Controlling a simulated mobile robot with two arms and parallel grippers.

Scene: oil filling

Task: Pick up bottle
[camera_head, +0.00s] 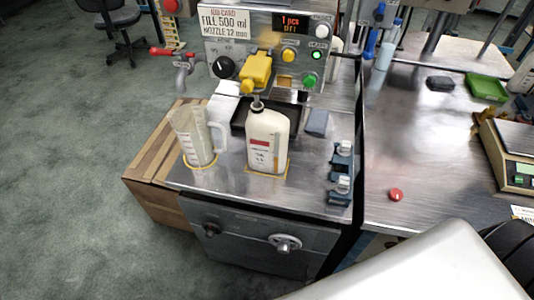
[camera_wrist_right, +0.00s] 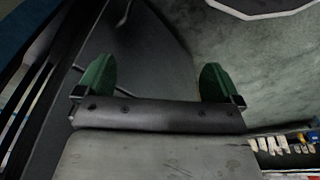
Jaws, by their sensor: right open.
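A cream bottle (camera_head: 267,140) with a red and white label stands upright on the metal top of the filling station, inside a yellow outline and below the yellow nozzle block (camera_head: 256,70). My right gripper (camera_wrist_right: 157,80) shows in the right wrist view with its two green-padded fingers apart and nothing between them. It is away from the bottle, which is not in the wrist view. My left gripper is not in view.
A clear measuring jug (camera_head: 194,137) stands left of the bottle. Blue clamps (camera_head: 341,175) sit at the right edge of the station. The right table holds a red button (camera_head: 396,194), a green tray (camera_head: 486,87) and a scale (camera_head: 510,150). A white part of mine covers the lower right.

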